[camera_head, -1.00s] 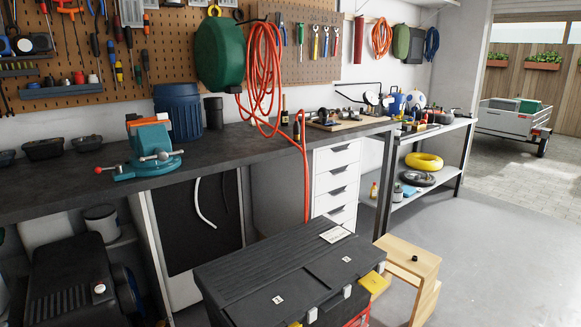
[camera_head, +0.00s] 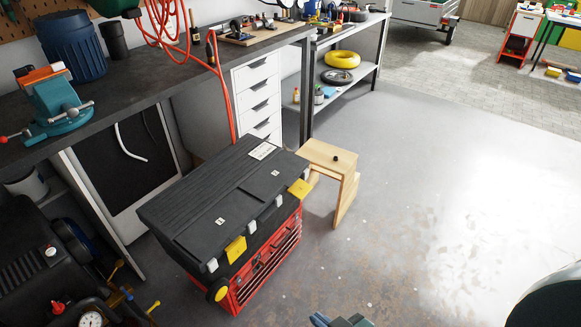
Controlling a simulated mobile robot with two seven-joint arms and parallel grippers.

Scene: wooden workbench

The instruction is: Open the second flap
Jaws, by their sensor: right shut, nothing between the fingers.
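The black and red toolbox (camera_head: 265,268) stands on the floor in front of the workbench. Its black top has two flap panels along the front side: a nearer one (camera_head: 205,238) and a farther one (camera_head: 262,190), each with a small white mark. Both lie flat and look closed. Yellow latches show on the front edge, a near one (camera_head: 236,249) and a far one (camera_head: 300,188). My right gripper (camera_head: 343,321) is just in view at the bottom edge, shut and empty, apart from the toolbox. My left gripper is out of view.
A wooden step stool (camera_head: 330,158) stands right behind the toolbox. The workbench (camera_head: 165,75) with a teal vise (camera_head: 58,108) is at the left. A dark compressor (camera_head: 35,265) is at the lower left. The floor (camera_head: 430,200) to the right is clear.

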